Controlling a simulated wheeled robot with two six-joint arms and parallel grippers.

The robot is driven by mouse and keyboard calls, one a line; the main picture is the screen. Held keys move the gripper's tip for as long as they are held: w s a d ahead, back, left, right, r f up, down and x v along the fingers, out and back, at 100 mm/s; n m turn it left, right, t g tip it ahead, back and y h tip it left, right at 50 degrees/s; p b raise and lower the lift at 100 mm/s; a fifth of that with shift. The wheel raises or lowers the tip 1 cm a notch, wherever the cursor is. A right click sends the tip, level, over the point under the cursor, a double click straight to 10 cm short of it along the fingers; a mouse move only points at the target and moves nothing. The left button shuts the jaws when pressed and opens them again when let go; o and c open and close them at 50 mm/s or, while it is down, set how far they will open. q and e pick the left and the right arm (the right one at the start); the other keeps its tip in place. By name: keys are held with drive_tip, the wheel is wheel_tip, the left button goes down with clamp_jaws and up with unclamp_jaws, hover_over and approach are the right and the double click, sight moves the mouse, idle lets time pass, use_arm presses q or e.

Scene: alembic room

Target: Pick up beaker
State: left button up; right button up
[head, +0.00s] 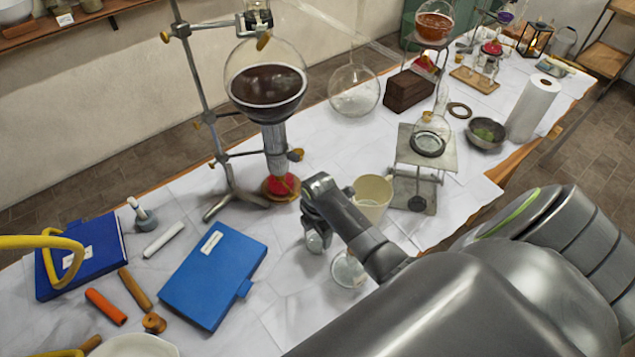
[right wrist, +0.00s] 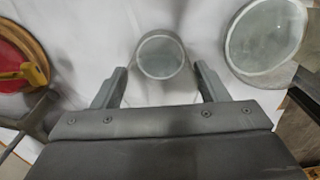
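A small clear glass beaker (head: 318,240) stands upright on the white-covered table under my right gripper, which partly hides it in the head view. In the right wrist view the beaker (right wrist: 160,57) shows from above as a round rim between the two fingers. My right gripper (right wrist: 160,70) is open, one finger on each side, with a small gap to the glass on both sides. In the head view the right gripper (head: 315,210) reaches in from the right, pointing down. My left gripper is not in view.
A cream cup (head: 372,193) stands close to the right. Another clear glass vessel (head: 348,268) is beside my forearm. A burner with a red top (head: 281,186) and a tall stand with a dark-filled flask (head: 266,88) are behind. A blue book (head: 213,272) lies left.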

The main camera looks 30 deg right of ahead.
drive_tip(key=c, duration=0.6)
drive_tip(key=shift+r, duration=0.15)
wheel_tip(320, 180, up, 10)
drive_tip(key=b, duration=0.1)
idle(0.7)
